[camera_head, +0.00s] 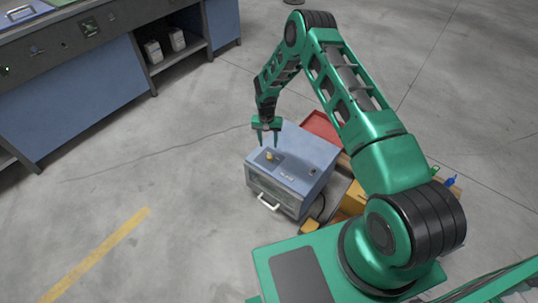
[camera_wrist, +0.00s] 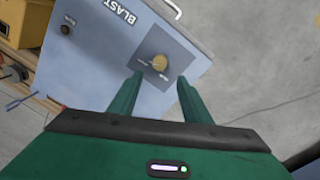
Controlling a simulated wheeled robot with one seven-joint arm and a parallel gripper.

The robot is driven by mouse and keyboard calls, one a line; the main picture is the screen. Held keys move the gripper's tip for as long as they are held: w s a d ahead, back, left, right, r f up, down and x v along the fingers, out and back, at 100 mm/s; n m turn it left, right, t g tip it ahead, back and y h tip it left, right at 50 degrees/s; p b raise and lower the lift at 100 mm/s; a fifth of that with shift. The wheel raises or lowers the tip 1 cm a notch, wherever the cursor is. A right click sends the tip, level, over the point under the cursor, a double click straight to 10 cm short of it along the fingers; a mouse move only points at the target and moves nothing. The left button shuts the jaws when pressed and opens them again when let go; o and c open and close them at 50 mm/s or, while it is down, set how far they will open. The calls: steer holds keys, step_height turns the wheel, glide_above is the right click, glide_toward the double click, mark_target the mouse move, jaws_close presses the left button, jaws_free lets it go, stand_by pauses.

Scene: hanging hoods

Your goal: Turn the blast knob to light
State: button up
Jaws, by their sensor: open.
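The blast knob (camera_wrist: 160,62) is a small yellow-tan knob on a dark square plate (camera_wrist: 181,60) on top of a blue-grey box (camera_head: 305,153). The word BLAST is printed beside the plate in the wrist view. The knob also shows in the head view (camera_head: 270,155). My gripper (camera_head: 267,142) points down above the box near the knob. In the wrist view its two green fingers (camera_wrist: 158,80) are apart, with the knob just beyond and between their tips. They do not appear to touch it. Small labels around the knob are too blurred to read.
The box has a white front handle (camera_head: 268,202) and stands on the floor. A red case (camera_head: 322,126) and yellow-orange items (camera_head: 352,198) sit close behind and right. A blue workbench (camera_head: 90,103) stands upper left. Open concrete floor lies left of the box.

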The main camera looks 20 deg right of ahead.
mark_target(269, 155)
steer(key=f, duration=0.9)
steer(key=shift+s+d, duration=0.1)
steer(key=shift+d, duration=0.1)
steer(key=c, duration=1)
